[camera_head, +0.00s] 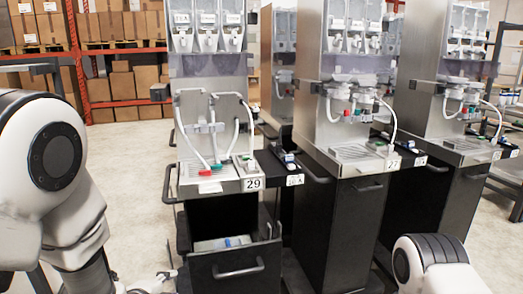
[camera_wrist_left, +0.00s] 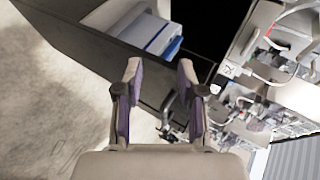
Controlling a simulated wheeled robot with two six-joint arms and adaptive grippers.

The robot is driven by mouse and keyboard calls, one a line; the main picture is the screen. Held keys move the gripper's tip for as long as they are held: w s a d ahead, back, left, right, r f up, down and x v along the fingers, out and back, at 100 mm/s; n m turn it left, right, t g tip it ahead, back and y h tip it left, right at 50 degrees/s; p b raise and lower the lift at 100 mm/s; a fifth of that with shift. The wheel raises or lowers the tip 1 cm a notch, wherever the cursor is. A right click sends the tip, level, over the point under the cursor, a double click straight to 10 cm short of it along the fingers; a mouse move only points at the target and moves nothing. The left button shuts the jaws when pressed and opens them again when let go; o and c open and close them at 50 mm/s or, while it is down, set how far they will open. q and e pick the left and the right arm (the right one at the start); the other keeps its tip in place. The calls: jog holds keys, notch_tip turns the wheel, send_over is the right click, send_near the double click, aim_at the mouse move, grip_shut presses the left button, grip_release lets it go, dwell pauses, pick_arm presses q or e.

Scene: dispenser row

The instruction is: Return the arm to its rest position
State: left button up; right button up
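My left arm comes in from the left in the head view, and its gripper (camera_head: 155,282) shows only in part at the bottom edge. In the left wrist view the left gripper (camera_wrist_left: 159,70) has its two fingers apart with nothing between them. Beyond the fingers is the open drawer (camera_wrist_left: 95,45), with a blue and white item (camera_wrist_left: 165,38) inside. In the head view this drawer (camera_head: 235,268) is pulled out below station 29. Only a rounded link of my right arm shows at the lower right; the right gripper is out of view.
Dispenser station 29 (camera_head: 207,72) stands ahead, with hoses, red and green nozzles and a black side shelf. The drawer handle (camera_head: 238,270) faces me. More dispenser stations (camera_head: 340,75) stand to the right. Shelves with cardboard boxes (camera_head: 112,28) are behind. Bare floor (camera_head: 130,150) lies left of station 29.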

pick_arm(q)
jog(key=s+a+f+n+g+y, duration=0.15)
jog(key=s+f+n+g, duration=0.3)
jog(key=s+f, duration=0.85)
jog(key=s+a+f+n+g, duration=0.2)
jog(key=s+f+n+g, duration=0.25)
jog(key=s+f, duration=0.85)
jog(key=s+a+f+n+g, duration=0.1)
jog(key=s+f+n+g, duration=0.2)
jog(key=n, duration=0.7)
notch_tip(320, 180, up, 12)
jog(key=p, duration=1.2)
jog(key=shift+s+a, duration=0.15)
